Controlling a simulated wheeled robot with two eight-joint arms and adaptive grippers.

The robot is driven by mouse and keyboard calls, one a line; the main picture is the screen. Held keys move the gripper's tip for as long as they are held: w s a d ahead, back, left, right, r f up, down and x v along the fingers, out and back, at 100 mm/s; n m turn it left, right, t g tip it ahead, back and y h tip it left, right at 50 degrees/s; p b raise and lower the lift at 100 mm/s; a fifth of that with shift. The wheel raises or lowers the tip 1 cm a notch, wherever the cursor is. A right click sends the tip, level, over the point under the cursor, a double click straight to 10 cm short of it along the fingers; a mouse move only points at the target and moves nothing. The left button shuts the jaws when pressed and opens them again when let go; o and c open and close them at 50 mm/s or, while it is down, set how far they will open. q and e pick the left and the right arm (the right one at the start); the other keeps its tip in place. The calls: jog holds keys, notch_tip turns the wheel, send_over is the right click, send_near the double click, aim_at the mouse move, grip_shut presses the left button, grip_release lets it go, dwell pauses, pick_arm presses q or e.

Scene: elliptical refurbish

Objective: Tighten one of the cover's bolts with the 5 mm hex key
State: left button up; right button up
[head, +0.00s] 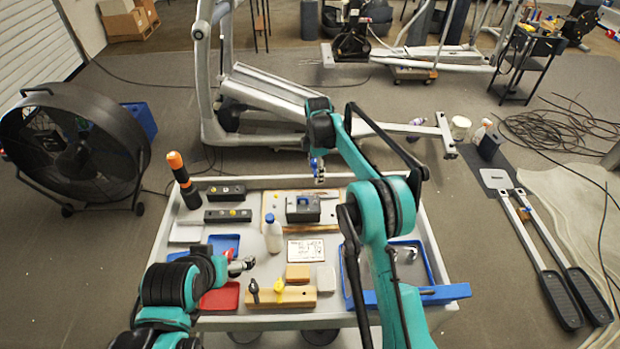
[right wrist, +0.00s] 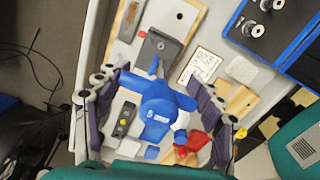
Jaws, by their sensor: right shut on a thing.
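The grey box-like unit with the cover (head: 303,208) stands on a wooden board at the back of the cart. Its grey top also shows in the right wrist view (right wrist: 160,46). My right gripper (head: 318,172) hangs above and behind this unit. Contact with a bolt cannot be told. My left gripper (head: 242,266) is low over the cart's left side, near a red tray (head: 222,297); its fingers are too small to read.
A wooden holder (head: 280,297) with black and yellow tools stands at the cart's front. A white bottle (head: 272,234) stands left of centre, beside a printed card (head: 306,250). A blue tray (head: 409,262) is at right. An upright black-and-orange tool (head: 182,178) stands at back left.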

jog(key=shift+f+b, duration=2.2)
jog(key=shift+f, duration=1.65)
jog(key=n, duration=0.3)
jog(key=shift+b, duration=0.4)
jog(key=n, duration=0.4)
jog(key=shift+w+n+b, duration=0.1)
jog(key=shift+n+b, duration=0.2)
jog(key=shift+n, duration=0.1)
jog(key=n, duration=0.8)
jog(key=shift+a+b, duration=0.15)
jog(key=shift+b, duration=0.15)
jog(key=shift+f, duration=0.2)
